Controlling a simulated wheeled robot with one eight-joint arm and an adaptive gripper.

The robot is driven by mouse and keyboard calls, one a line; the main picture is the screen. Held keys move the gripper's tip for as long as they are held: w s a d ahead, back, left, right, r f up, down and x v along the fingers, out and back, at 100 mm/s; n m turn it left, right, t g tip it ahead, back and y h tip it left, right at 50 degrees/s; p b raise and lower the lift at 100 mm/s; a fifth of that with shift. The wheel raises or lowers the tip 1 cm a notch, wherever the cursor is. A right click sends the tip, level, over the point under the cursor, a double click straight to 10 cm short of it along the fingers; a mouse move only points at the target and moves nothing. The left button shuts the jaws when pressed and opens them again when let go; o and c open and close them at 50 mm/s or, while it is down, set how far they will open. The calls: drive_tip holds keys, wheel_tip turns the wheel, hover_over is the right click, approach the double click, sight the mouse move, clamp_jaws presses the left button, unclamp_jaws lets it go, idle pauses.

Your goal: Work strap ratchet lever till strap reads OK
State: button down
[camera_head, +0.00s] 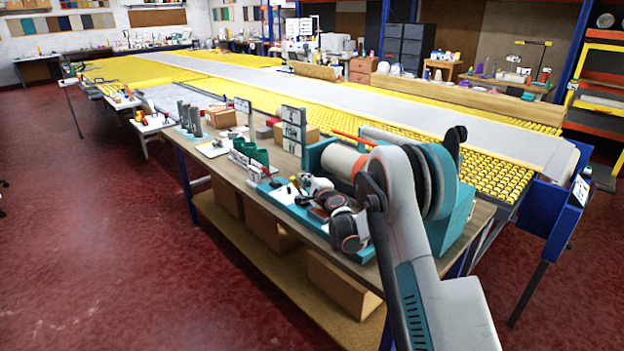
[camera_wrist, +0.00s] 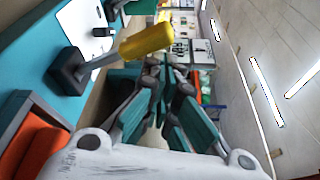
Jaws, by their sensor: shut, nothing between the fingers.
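In the wrist view a yellow-handled lever (camera_wrist: 145,42) sticks out from a dark pivot block (camera_wrist: 68,72) on a teal surface, and I take it for the ratchet lever. My gripper (camera_wrist: 165,75) is shut and empty, with its fingertips close to the end of the yellow handle. I cannot tell whether they touch it. In the head view my gripper (camera_head: 304,184) is small and dark over the teal bench fixture (camera_head: 287,203). The lever is not clear there. I cannot make out the strap or any OK reading.
A large roll (camera_head: 343,162) stands in a teal holder right beside my arm. A long table with yellow rollers (camera_head: 495,174) runs behind. Red floor (camera_head: 110,230) is open at left.

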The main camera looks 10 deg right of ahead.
sight(295, 183)
drive_tip(key=shift+s+a+f, duration=0.2)
drive_tip(key=shift+s+a, duration=0.15)
drive_tip(key=shift+a, duration=0.25)
drive_tip(key=shift+s+a+f, duration=0.15)
drive_tip(key=shift+s+a, duration=0.15)
drive_tip(key=shift+a, duration=0.25)
drive_tip(key=shift+s+a+f, duration=0.1)
drive_tip(key=shift+a, duration=0.05)
